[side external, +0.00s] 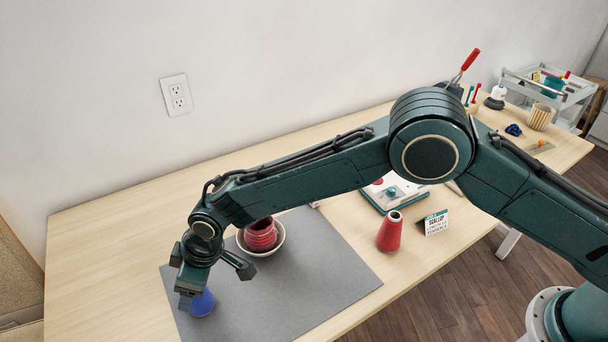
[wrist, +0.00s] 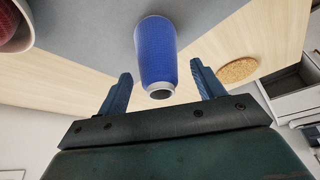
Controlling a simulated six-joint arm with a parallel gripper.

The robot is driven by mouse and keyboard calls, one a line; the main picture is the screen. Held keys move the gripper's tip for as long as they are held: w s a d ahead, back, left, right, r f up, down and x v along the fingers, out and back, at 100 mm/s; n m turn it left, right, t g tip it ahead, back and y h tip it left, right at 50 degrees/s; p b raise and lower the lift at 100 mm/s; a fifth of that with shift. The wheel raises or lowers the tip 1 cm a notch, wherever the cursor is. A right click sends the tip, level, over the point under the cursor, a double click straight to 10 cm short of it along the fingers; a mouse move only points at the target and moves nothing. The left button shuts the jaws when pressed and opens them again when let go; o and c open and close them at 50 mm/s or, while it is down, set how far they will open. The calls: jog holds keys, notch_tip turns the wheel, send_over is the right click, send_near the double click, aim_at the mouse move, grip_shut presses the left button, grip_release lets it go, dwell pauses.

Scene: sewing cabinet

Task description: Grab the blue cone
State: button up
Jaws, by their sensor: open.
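The blue cone (side external: 203,303) stands on the grey mat (side external: 300,262) near the mat's left front edge in the side view. It is partly hidden behind my gripper (side external: 217,282). In the wrist view the blue cone (wrist: 156,52) shows with its pale, narrow open end toward my gripper (wrist: 160,88). My gripper is open and empty, with one finger to each side of the cone's near end. I cannot tell whether the fingers overlap the cone.
A bowl (side external: 277,247) holding a red spool (side external: 261,234) is on the mat close behind my gripper. A red cone (side external: 390,232) stands off the mat to the right, near a small sign (side external: 434,222). A cork disc (wrist: 237,71) shows in the wrist view.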

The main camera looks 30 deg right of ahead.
dwell(0.5)
jog(key=c, duration=1.4)
jog(key=shift+o, duration=0.2)
jog(key=shift+r, duration=0.1)
notch_tip(320, 180, up, 20)
